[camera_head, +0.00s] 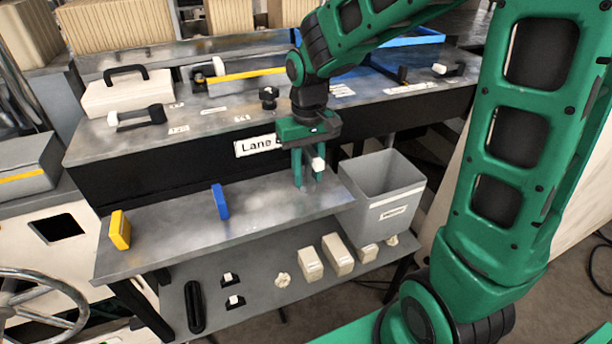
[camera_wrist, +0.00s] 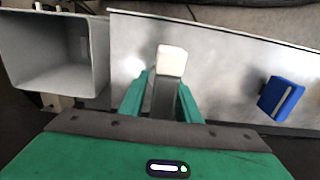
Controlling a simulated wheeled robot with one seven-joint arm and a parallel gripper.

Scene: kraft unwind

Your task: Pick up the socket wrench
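My gripper (camera_head: 308,182) points down over the right part of the grey front shelf. Its two green fingers (camera_wrist: 164,82) are on either side of a grey-shafted tool with a pale block-shaped end (camera_wrist: 172,60), which appears to be the socket wrench. The fingers look closed on the shaft. The pale end (camera_head: 318,163) shows beside the fingers in the head view, seemingly above the shelf surface. The rest of the tool is hidden by the fingers and palm.
A grey open bin (camera_head: 384,205) stands right of my gripper. A blue block (camera_head: 220,201) and a yellow block (camera_head: 120,230) are on the front shelf (camera_head: 170,237). A black-handled tool (camera_head: 137,117) and a white case (camera_head: 128,95) are on the upper bench. Pale boxes (camera_head: 338,254) sit below.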

